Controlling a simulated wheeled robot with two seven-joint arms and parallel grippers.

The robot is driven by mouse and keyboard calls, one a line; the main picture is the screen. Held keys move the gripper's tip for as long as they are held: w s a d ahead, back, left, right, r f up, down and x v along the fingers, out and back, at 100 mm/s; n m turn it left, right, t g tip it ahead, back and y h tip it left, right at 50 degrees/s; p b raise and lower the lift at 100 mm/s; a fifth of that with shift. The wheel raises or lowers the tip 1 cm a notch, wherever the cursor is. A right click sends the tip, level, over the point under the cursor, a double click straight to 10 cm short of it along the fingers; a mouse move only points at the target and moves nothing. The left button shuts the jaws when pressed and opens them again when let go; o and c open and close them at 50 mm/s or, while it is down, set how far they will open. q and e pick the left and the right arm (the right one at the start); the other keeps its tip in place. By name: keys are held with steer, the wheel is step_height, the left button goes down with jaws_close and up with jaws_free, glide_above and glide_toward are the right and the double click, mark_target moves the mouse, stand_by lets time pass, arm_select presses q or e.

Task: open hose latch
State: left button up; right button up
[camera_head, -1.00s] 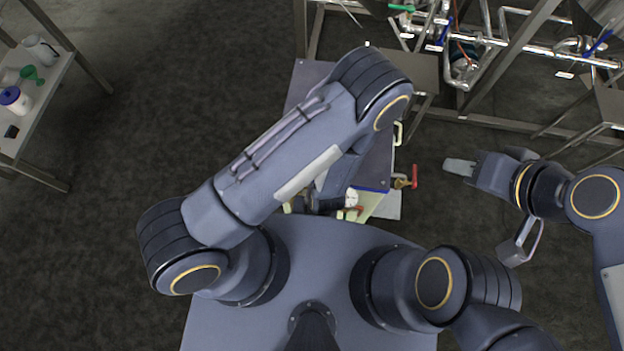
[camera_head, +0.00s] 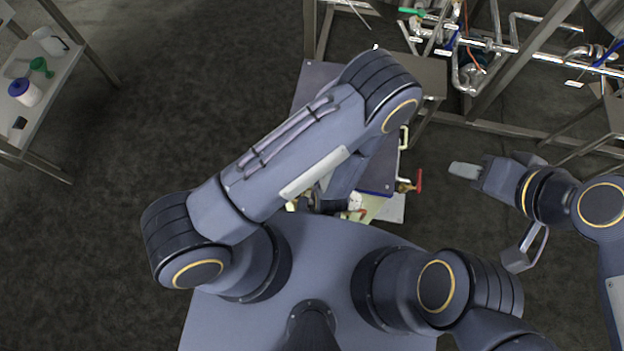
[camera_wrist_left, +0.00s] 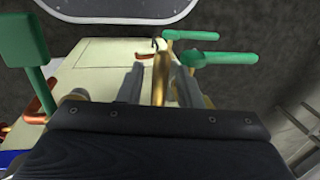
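In the left wrist view a brass-coloured upright part (camera_wrist_left: 160,76) stands between the two grey fingers of my left gripper (camera_wrist_left: 158,88). The fingers are spread, with gaps showing beside the brass part. I cannot tell for sure whether it is the hose latch. Green lever handles (camera_wrist_left: 221,57) stand just beyond and to the right. In the head view my left arm covers most of the left gripper and its surroundings. My right gripper (camera_head: 466,170) is away to the right over bare floor, seen edge-on, with no object visible in it.
A cart (camera_head: 314,76) stands under my left arm, with a red-handled valve (camera_head: 419,181) on its right side. Piping on a steel frame (camera_head: 486,39) is at the upper right. A side table (camera_head: 52,92) with containers is at the left. Dark floor lies between.

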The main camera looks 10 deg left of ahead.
step_height(320, 180, up, 9)
steer(key=p, duration=0.9)
steer(key=shift+r, duration=0.2)
